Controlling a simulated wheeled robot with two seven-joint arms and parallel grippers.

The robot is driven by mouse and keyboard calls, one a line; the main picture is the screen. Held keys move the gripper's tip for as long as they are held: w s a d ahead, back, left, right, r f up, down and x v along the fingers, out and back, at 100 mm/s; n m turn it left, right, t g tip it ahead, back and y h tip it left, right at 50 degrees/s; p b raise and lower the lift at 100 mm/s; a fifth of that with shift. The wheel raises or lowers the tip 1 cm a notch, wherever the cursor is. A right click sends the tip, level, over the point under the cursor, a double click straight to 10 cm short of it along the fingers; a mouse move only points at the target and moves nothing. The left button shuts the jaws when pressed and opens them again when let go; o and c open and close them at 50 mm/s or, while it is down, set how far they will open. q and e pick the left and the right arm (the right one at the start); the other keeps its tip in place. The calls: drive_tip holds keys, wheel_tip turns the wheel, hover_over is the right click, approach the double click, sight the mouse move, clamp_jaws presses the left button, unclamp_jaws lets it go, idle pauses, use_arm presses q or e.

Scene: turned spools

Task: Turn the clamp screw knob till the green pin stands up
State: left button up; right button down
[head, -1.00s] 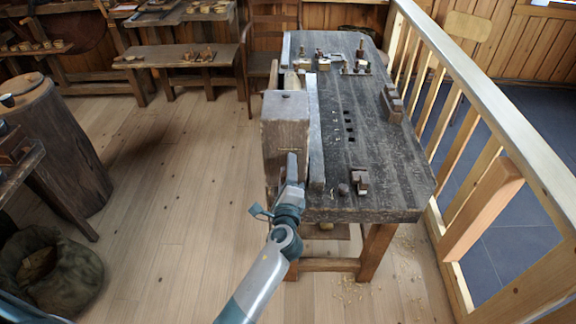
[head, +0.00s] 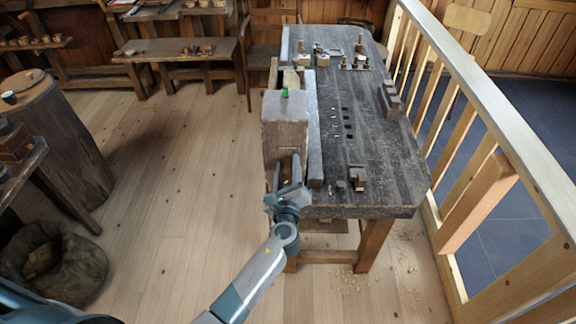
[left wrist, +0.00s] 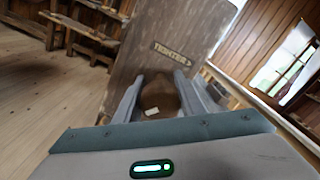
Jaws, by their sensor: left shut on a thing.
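A weathered wooden clamp block (head: 285,137) stands at the near left end of the dark workbench (head: 375,150). A small green pin (head: 285,92) stands up out of its top. The brown clamp screw knob (left wrist: 160,96) sits on the block's near face, below a carved label with an arrow. My left gripper (head: 288,164) is at that face, its two fingers on either side of the knob and closed on it. In the left wrist view the knob shows between the fingers, with a small pale mark on it. My right gripper is not in view.
A small wooden piece (head: 357,178) lies on the bench to the right of the gripper. More tools and blocks stand at the bench's far end. A wooden railing (head: 500,125) runs along the right. The floor to the left is open.

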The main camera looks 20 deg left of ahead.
use_arm(q)
drive_tip(key=shift+s+f, duration=0.2)
drive_tip(key=shift+f, duration=0.15)
drive_tip(key=o, duration=1)
drive_tip(key=shift+o, duration=0.2)
drive_tip(key=shift+r, duration=0.3)
drive_tip(key=shift+s+d, duration=0.1)
drive_tip(key=b+v, duration=0.5)
drive_tip(key=v, duration=1.2)
drive_tip(key=shift+s, duration=0.2)
drive_tip(key=shift+r, duration=0.1)
